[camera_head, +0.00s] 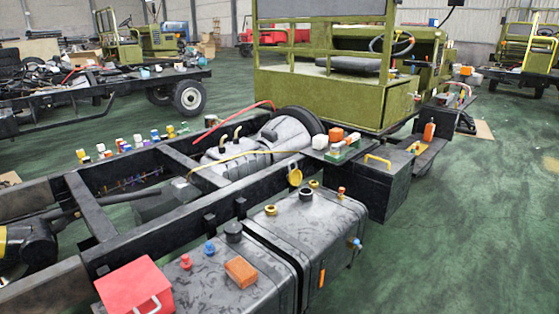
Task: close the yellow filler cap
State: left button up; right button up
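A yellow round cap (295,177) stands tilted up on edge beside the black frame rail, at the rear edge of the grey tank. A yellow ring-shaped neck (271,210) sits on the tank top to its front left. Another small yellow fitting (313,184) sits on the tank top just right of the raised cap. I cannot tell which neck the raised cap belongs to. The dark grey tank (330,225) lies along the near side of the chassis.
A black cap (306,194), a black cap (233,232), a blue knob (209,247), an orange block (241,271) and a red box (135,287) sit on the tanks. A black box with a yellow handle (378,178) stands behind right. Green floor (460,250) is clear at right.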

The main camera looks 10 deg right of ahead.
aim_at(295, 176)
jog(key=u, duration=0.4)
jog(key=i+l+u, duration=0.1)
jog(key=u, duration=0.3)
jog(key=l+u, duration=0.15)
jog(key=u, duration=0.25)
jog(key=l+u, duration=0.65)
jog(key=l, duration=0.2)
jog(key=l+u, duration=0.15)
jog(key=l, duration=0.3)
jog(key=k+l+u, duration=0.2)
jog(key=l, duration=0.75)
jog(key=k+l+u, duration=0.1)
jog(key=l, duration=0.35)
